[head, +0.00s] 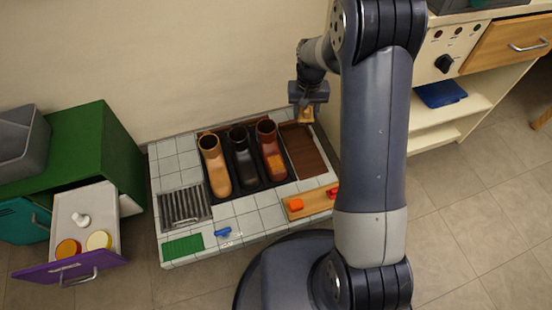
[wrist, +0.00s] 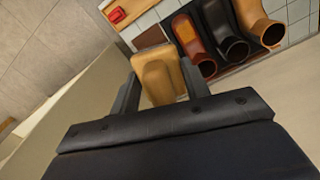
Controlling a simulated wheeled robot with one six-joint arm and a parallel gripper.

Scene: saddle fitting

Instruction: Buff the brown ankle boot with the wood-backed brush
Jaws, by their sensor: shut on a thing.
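The brown ankle boot (head: 268,138) is the reddish-brown one at the right of three boots in a dark tray, with an orange-brown patch on its front. It also shows in the wrist view (wrist: 187,32). My gripper (head: 306,105) is up behind and right of that boot, over the far end of a dark brown panel. It is shut on the wood-backed brush (wrist: 160,78), whose light wooden back fills the space between the fingers in the wrist view. The brush (head: 306,116) appears apart from the boot. Its bristles are mostly hidden.
A black boot (head: 241,150) and a tan boot (head: 214,165) stand left of the brown one. A wooden board (head: 312,203) with orange and red items lies in front. A grate (head: 183,207), green mat (head: 183,246) and blue item (head: 223,232) are at left. The wall is close behind.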

